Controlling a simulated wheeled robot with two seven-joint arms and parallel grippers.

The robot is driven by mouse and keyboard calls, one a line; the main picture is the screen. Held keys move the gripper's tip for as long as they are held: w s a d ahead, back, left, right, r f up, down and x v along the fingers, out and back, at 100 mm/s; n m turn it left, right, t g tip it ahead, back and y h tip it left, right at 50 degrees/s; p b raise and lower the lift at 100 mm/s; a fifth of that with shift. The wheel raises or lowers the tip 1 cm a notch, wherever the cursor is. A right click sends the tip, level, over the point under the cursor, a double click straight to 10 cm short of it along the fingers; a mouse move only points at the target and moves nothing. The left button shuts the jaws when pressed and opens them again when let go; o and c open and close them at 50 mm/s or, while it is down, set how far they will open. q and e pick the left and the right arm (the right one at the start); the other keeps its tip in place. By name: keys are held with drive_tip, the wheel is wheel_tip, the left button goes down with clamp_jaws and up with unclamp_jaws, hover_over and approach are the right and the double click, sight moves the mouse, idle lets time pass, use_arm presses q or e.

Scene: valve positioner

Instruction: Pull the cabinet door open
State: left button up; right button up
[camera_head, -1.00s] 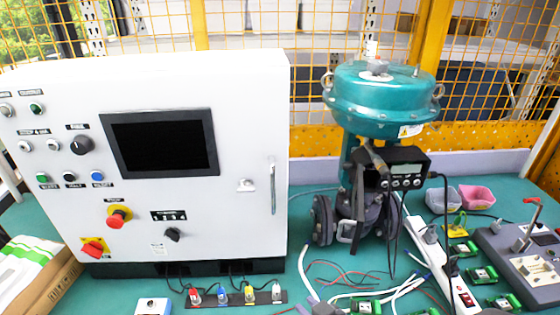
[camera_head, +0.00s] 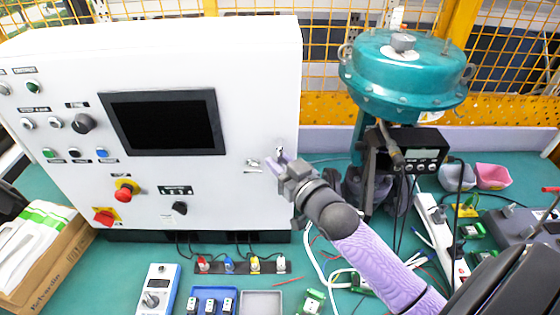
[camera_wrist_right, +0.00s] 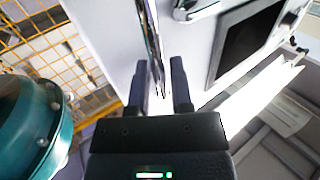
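The white control cabinet (camera_head: 245,90) stands at the left of the head view, and its front door looks shut. The metal door handle (camera_head: 279,147) is near the right edge of the front, mostly hidden behind my right gripper (camera_head: 279,163). In the right wrist view the handle (camera_wrist_right: 153,45) runs down between the two dark fingers of the right gripper (camera_wrist_right: 160,82). The fingers are apart, with a gap beside the handle; contact is not clear. A small lock latch (camera_head: 253,165) sits left of the handle. My left gripper does not show.
The teal valve actuator (camera_head: 405,75) stands right of the cabinet, close to my right arm. Cables, small boards and a white power strip (camera_head: 440,235) lie on the green table. A blue-white meter (camera_head: 158,290) and trays stand in front. A yellow mesh fence is behind.

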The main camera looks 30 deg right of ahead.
clamp_jaws()
idle(1.4)
